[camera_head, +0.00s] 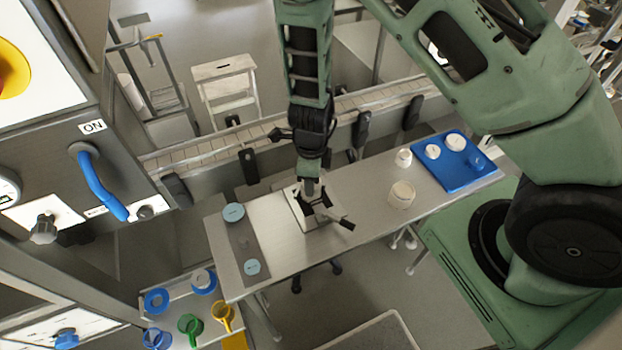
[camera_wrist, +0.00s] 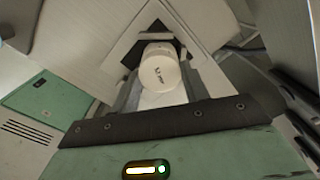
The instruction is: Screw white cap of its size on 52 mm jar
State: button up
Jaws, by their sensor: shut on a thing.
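My gripper (camera_head: 311,190) points down over a white plate with a dark holder (camera_head: 302,217) in the middle of the table. In the wrist view my gripper (camera_wrist: 160,88) is shut on a white cap (camera_wrist: 160,70) with small dark print on its round face. The cap sits between the two grey fingers, in front of the dark holder (camera_wrist: 130,52). The 52 mm jar is hidden, and I cannot tell whether the cap touches it. Other white caps (camera_head: 432,151) lie on a blue tray (camera_head: 458,182) at the table's right end.
A low shelf with coloured cups (camera_head: 189,325) is at lower left. A conveyor (camera_head: 270,128) runs behind.

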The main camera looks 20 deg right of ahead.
jog(key=shift+m+p, duration=0.85)
jog(key=shift+m, duration=0.85)
jog(key=o, duration=0.8)
jog(key=n, duration=0.5)
jog(key=shift+n+b, duration=0.3)
jog(key=shift+n, duration=0.1)
